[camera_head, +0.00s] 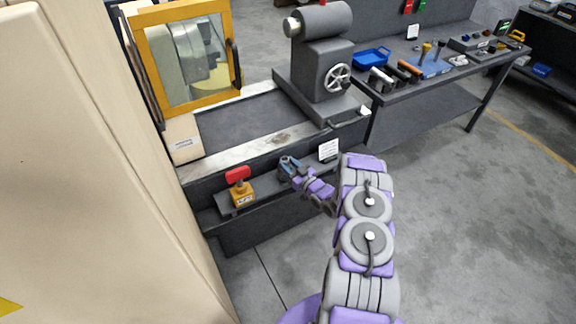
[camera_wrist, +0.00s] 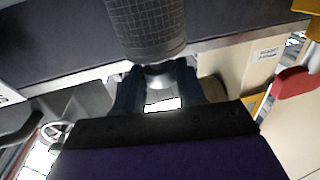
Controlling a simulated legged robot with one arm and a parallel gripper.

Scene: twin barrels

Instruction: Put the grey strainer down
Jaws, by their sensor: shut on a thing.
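The grey strainer (camera_wrist: 148,25) is a cylinder with a grid-like mesh wall in the wrist view, at the top centre. My gripper (camera_wrist: 157,75) is shut on its narrower lower end, with a dark blue finger on each side. In the head view my gripper (camera_head: 289,165) is at the front side of the machine, above the dark ledge and to the right of the red-handled yellow block. I cannot make out the strainer clearly in the head view.
The machine's dark flat bed (camera_head: 252,124) is bare. A red-handled yellow block (camera_head: 242,194) and a white sign (camera_head: 328,150) stand along the ledge. A workbench with a blue tray (camera_head: 371,58) and several tools is at the back right. A beige cabinet (camera_head: 95,170) fills the left.

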